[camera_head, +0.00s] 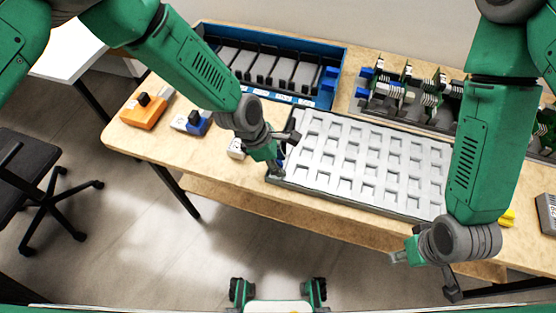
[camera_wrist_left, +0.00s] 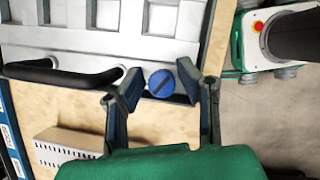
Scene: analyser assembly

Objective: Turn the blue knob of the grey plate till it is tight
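The grey plate (camera_head: 372,160), with rows of square recesses, lies on the table; its lower edge also shows in the left wrist view (camera_wrist_left: 110,42). The round blue knob (camera_wrist_left: 161,83) with a dark slot across its top sits at the plate's edge. My left gripper (camera_head: 283,158) is at the plate's left end. In the left wrist view its open fingers (camera_wrist_left: 157,76) stand either side of the knob, with a gap on the left and less room on the right. My right gripper (camera_head: 425,273) hangs near the table's front edge; its fingers are not clear.
A black handle (camera_wrist_left: 62,75) is beside the knob. A blue rack (camera_head: 275,68) and circuit-board modules (camera_head: 425,95) stand behind the plate. An orange box (camera_head: 143,110) and a blue-grey box (camera_head: 190,122) sit left on the table. A white perforated block (camera_wrist_left: 68,142) lies near my left gripper.

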